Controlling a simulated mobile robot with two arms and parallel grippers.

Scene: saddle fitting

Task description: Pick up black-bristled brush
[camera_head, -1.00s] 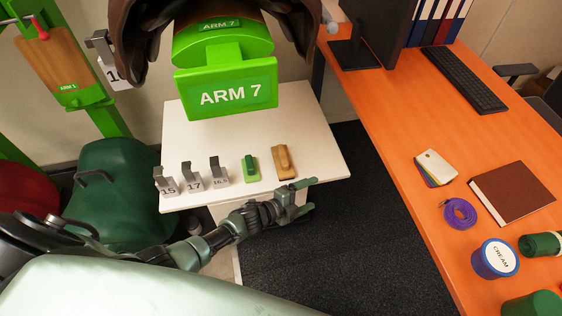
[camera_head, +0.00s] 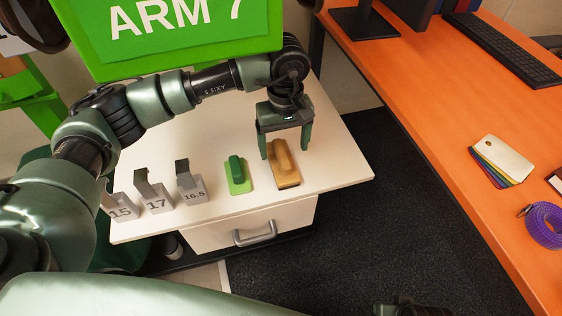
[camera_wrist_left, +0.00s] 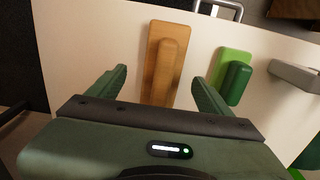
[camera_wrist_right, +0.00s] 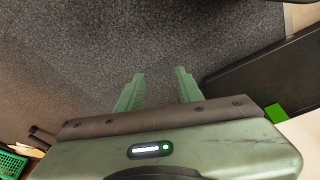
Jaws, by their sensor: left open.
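A brush with a tan wooden back and raised wooden handle (camera_head: 284,168) lies on the white table top; it also shows in the left wrist view (camera_wrist_left: 162,75). A smaller brush with a light-green base and dark-green handle (camera_head: 238,176) lies to its left, also in the left wrist view (camera_wrist_left: 233,80). My right gripper (camera_wrist_right: 160,74) is open and empty over the dark floor.
Several numbered grey metal gauges (camera_head: 156,197) stand left of the brushes. A drawer handle (camera_head: 254,233) projects from the table's front. An orange desk (camera_head: 440,110) stands to the right.

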